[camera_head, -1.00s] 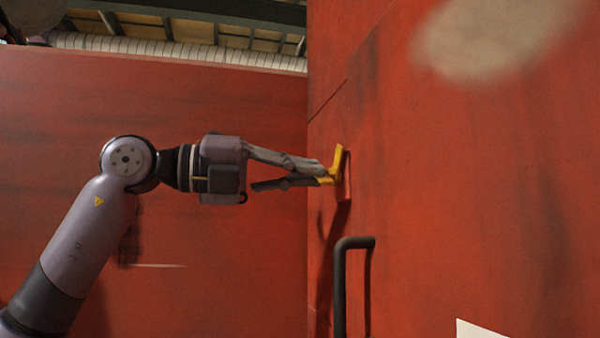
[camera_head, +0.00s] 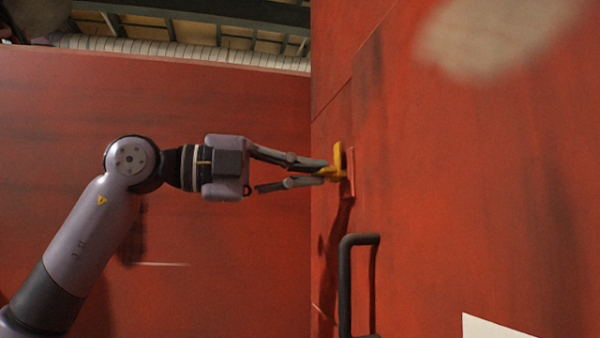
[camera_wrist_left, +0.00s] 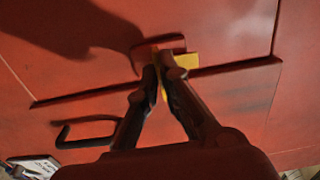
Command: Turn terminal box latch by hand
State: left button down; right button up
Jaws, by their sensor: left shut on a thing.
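The yellow latch (camera_head: 338,156) sits on a small red base plate (camera_head: 351,173) on the red box wall at the right. In the left wrist view the yellow latch (camera_wrist_left: 187,62) shows beyond the fingertips, with the red plate (camera_wrist_left: 160,47) behind it. My left gripper (camera_head: 325,174) comes in level from the left, its fingertips at the lower part of the latch. In the left wrist view the left gripper (camera_wrist_left: 162,72) is closed on the yellow piece, its fingers hiding part of it. My right gripper is in neither view.
A dark bar handle (camera_head: 346,285) stands out from the red wall just below the latch; it also shows in the left wrist view (camera_wrist_left: 75,134). Another red wall (camera_head: 240,110) stands behind my arm. A white sheet (camera_head: 490,328) is at the lower right.

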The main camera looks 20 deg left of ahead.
pick_arm(q)
jog(key=shift+r, duration=0.15)
jog(key=c, duration=2.3)
grip_release()
jog(key=o, duration=0.3)
jog(key=shift+w+d, duration=0.25)
jog(key=shift+d, duration=0.05)
jog(key=shift+o, duration=1.1)
jog(key=shift+f, duration=0.2)
jog(key=v, duration=1.2)
